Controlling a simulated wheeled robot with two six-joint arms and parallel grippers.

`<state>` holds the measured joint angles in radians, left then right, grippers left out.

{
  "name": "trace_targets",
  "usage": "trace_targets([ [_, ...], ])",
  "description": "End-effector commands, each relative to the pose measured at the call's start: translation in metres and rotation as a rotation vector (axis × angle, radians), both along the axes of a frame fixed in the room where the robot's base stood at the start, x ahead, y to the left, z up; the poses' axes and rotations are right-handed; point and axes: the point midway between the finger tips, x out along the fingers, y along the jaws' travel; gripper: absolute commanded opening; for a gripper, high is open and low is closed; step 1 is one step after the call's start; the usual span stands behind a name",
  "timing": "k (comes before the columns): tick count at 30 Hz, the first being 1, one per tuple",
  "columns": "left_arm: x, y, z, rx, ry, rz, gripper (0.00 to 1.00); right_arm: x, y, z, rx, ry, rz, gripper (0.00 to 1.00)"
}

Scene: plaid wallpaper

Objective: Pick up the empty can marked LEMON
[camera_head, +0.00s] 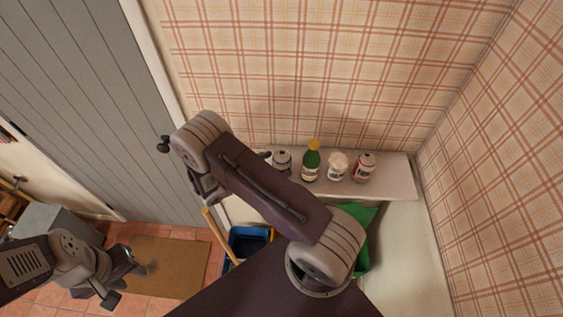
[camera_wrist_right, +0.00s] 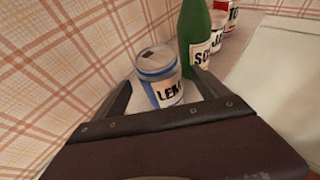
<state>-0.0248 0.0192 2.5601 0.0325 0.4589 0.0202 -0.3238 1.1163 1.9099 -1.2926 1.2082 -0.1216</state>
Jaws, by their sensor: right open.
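A white and blue can (camera_wrist_right: 158,83) shows lettering beginning LEM in the right wrist view; its top has a dark opening. It stands upright on a pale shelf. My right gripper (camera_wrist_right: 163,88) is open, with one finger on each side of the can; I cannot tell whether either touches it. In the head view this can (camera_head: 282,157) is at the left of the row, partly hidden by my right arm. My left gripper (camera_head: 127,280) is low at the left, far from the shelf; its jaw state is unclear.
A green bottle (camera_wrist_right: 195,38) stands close right of the can. Beyond it are a white container (camera_head: 337,167) and a red and white can (camera_head: 365,167). The shelf (camera_head: 400,180) is clear at its right end. Plaid wall (camera_head: 330,70) rises behind. Blue bin (camera_head: 247,240) and green bin (camera_head: 362,232) sit below.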

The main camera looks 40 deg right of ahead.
Motion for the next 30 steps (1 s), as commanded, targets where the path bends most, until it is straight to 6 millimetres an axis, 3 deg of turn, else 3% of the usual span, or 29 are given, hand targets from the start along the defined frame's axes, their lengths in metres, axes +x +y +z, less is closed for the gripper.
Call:
trace_targets([
  [1, 0.000, 0.000, 0.017, 0.000, -0.001, 0.000, 0.36, -0.002, -0.011, 0.007, -0.001, 0.005, -0.005, 0.85],
  [6, 0.000, 0.000, 0.019, 0.000, -0.001, 0.000, 0.36, 0.001, -0.027, -0.007, 0.001, 0.001, -0.002, 0.85],
  [12, 0.000, 0.000, 0.017, 0.000, 0.000, 0.000, 0.36, 0.002, -0.027, -0.009, 0.001, -0.002, -0.001, 0.85],
  [14, 0.000, 0.000, 0.017, 0.000, 0.000, 0.000, 0.36, 0.002, -0.027, -0.009, 0.001, -0.002, -0.001, 0.71],
  [19, 0.000, 0.000, 0.017, 0.000, 0.000, 0.000, 0.36, 0.002, -0.027, -0.009, 0.001, -0.002, -0.001, 0.24],
  [30, 0.000, 0.000, 0.014, 0.000, 0.000, 0.000, 0.36, 0.003, -0.027, -0.001, 0.001, -0.004, -0.001, 0.20],
])
